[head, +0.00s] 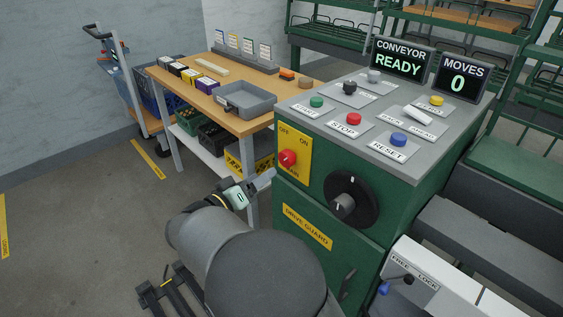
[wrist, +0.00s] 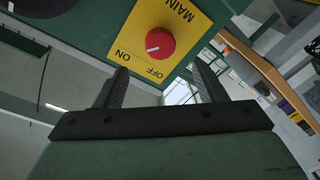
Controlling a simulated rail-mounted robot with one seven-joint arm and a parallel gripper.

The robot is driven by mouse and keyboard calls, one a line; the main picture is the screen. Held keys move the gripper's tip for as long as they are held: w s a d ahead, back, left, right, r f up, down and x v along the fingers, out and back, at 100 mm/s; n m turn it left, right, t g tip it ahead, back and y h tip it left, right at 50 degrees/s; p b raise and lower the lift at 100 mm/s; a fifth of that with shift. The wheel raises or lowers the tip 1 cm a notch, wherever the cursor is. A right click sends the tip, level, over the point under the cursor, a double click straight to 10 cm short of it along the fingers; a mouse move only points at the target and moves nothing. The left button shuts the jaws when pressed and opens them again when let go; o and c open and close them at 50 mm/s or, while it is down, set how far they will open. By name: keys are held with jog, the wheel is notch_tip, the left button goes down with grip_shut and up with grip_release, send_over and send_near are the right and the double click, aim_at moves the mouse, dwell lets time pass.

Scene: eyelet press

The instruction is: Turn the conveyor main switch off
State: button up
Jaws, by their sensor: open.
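The main switch is a round red knob (head: 288,158) on a yellow plate (head: 300,172) marked OFF and ON, on the front of the green console. In the wrist view the knob (wrist: 160,43) appears upside down, with MAIN on its plate. Its white mark points to the left there, toward the ON side. My gripper (head: 268,179) is just left of and below the knob in the head view. In the wrist view my gripper (wrist: 161,68) has its fingers spread and empty, with the knob ahead, between and beyond the tips. No contact shows.
A black rotary handle (head: 348,202) sits right of the switch. Several buttons, including the red STOP (head: 354,119), are on the console top (head: 400,150). The display (head: 401,60) reads CONVEYOR READY. A wooden bench (head: 225,117) with a grey tray (head: 245,101) stands left.

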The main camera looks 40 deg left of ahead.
aim_at(284, 160)
jog(key=w, duration=0.8)
jog(key=shift+w+d, duration=0.1)
jog(key=shift+w, duration=0.3)
jog(key=c, duration=1)
